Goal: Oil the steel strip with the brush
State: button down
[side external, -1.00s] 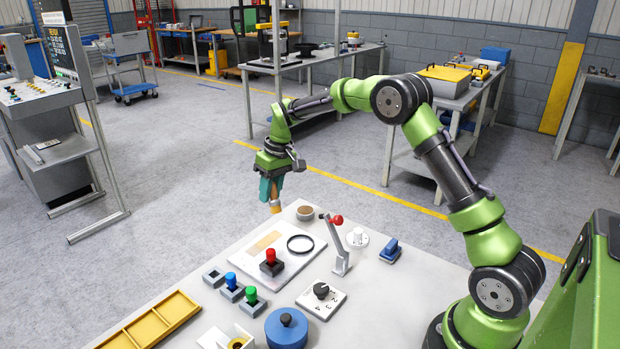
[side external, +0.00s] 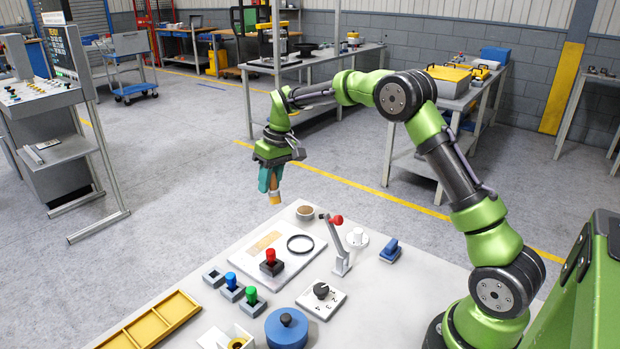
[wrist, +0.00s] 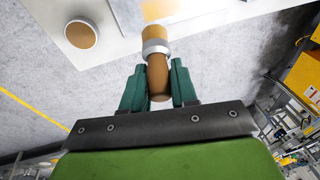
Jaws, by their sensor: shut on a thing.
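My gripper (side external: 270,184) is shut on the brush (side external: 274,197), which hangs below the fingers and is clear of the table. A round pot with a brown top (side external: 305,213) stands at the table's far corner, right of the brush.
A black ring (side external: 300,244) and a red-knobbed block (side external: 271,263) are on the plate. A red-tipped lever (side external: 338,245) stands right of it. Blue and green knobs (side external: 231,281), a yellow tray (side external: 150,322) and a blue round container (side external: 287,328) are nearer.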

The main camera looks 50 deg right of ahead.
jog(key=shift+a+f, duration=1.65)
jog(key=shift+f, duration=0.25)
jog(key=shift+a+f, duration=1.65)
jog(key=shift+f, duration=0.25)
jog(key=shift+f, duration=0.75)
